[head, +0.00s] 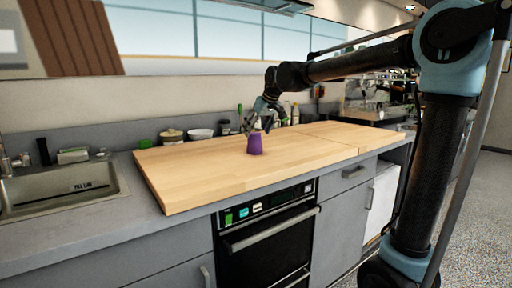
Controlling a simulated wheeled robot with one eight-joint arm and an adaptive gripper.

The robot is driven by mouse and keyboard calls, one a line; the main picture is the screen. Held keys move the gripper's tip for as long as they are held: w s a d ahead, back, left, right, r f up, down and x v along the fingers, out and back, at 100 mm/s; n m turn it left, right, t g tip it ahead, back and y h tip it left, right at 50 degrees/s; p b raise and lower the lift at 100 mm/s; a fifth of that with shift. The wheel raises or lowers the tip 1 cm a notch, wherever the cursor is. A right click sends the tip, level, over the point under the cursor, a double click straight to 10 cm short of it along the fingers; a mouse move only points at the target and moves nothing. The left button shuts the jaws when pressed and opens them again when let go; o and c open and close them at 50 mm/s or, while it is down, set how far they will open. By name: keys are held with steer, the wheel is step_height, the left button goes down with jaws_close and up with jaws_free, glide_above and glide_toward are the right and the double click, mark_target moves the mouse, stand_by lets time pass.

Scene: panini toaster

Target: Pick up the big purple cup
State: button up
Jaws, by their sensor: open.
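The purple cup (255,145) stands on the wooden board (190,180) on the counter, left of the board's middle seam. It looks upright and narrows toward the top. My gripper (262,122) is open just above and behind the top of the cup, reaching in from the right on my arm. The fingers are small and dark in this view, and I cannot tell whether they touch the cup.
Jars, a white bowl (199,134) and bottles line the back wall behind the board. A sink (75,192) lies at the left. A black oven (268,240) is below the counter. The board's front left is clear.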

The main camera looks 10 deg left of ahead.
mark_target(252, 141)
steer(key=shift+x, duration=3.65)
steer(key=shift+c, duration=0.3)
steer(key=c, duration=1.3)
